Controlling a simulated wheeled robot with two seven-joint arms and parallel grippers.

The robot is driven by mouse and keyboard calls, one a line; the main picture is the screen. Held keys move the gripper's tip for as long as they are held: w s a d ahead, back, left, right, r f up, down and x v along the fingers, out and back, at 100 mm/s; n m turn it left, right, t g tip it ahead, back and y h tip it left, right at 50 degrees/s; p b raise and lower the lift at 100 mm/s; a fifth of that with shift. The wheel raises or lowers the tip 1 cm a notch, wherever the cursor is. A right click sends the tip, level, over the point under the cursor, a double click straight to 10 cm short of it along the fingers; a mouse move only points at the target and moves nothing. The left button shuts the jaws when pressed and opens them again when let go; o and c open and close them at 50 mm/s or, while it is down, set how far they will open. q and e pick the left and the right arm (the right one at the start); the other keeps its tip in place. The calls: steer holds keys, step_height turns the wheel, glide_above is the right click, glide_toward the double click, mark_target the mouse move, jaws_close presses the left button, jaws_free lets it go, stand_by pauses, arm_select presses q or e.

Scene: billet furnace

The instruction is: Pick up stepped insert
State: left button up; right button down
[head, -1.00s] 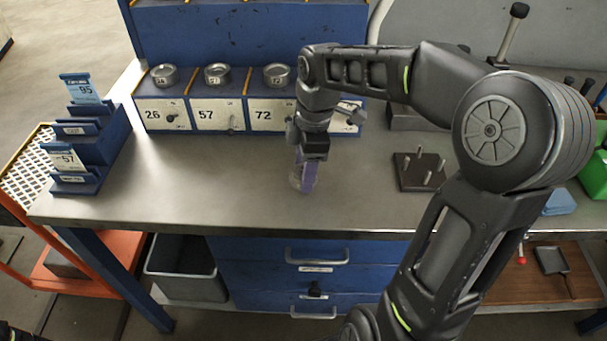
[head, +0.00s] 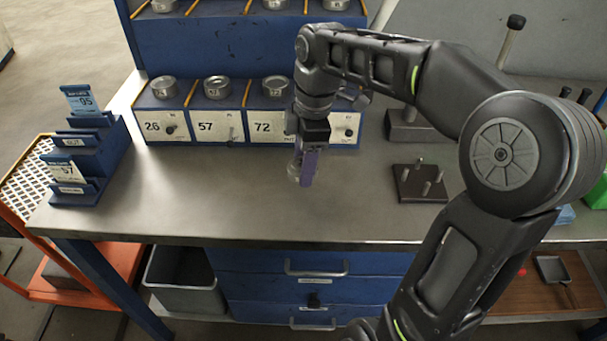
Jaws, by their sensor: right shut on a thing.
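My right gripper (head: 303,168) hangs pointing down above the middle of the grey workbench (head: 228,205). Its purple fingers are shut on a small, pale metallic round piece, which I take to be the stepped insert (head: 293,173). The fingers hide part of the piece, so its steps cannot be made out. It appears to be held a little above the bench top. My left gripper is not in view.
Behind stands a blue rack with drawers marked 26, 57 and 72 (head: 268,127) and metal rings (head: 217,87) on top. A dark peg plate (head: 420,183) lies right. A blue stepped card holder (head: 92,160) stands left. The front bench is clear.

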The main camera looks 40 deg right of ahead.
mark_target(300, 163)
step_height(300, 163, up, 5)
steer(key=shift+f, duration=0.2)
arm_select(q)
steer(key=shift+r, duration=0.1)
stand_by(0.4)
